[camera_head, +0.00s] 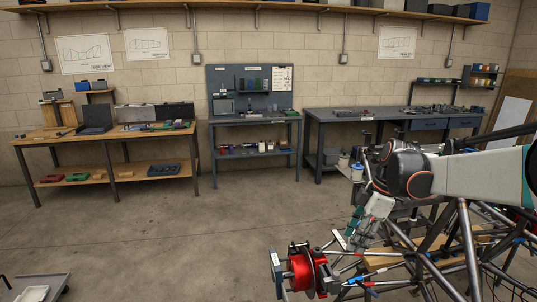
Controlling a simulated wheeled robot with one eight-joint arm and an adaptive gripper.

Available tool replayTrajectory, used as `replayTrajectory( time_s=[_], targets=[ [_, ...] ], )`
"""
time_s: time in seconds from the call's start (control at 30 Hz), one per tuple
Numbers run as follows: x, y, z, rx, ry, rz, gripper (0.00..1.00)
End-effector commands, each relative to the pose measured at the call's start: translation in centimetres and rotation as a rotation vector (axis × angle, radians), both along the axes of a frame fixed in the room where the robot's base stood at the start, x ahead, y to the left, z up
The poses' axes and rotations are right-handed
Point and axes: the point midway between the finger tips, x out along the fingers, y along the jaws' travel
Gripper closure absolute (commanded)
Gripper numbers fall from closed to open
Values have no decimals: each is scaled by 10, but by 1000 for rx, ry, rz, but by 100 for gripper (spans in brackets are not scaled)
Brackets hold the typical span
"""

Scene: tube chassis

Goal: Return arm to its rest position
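My arm (465,175) reaches in from the right edge, with a pale link and a dark joint with orange rings. Below the joint, a pale and teal end section points down and left to my gripper (349,238). The gripper is over the tube chassis (470,245), close to its front left part. It is small and overlaps the tubes, so I cannot tell whether its fingers are open or shut, or whether it touches anything. No object clearly shows in it.
A red wheel hub (302,272) sticks out from the chassis. A wooden workbench (150,134), a grey bench (255,121) and a longer grey bench (350,116) line the back wall. A low cart (55,287) stands at the lower left. The middle floor is clear.

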Motion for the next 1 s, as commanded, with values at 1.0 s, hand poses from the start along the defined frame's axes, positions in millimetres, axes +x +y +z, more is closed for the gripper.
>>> replayTrajectory(
  time_s=[1.0],
  targets=[
    [-185,41,44,27,-184,-1004,60]
  ],
)
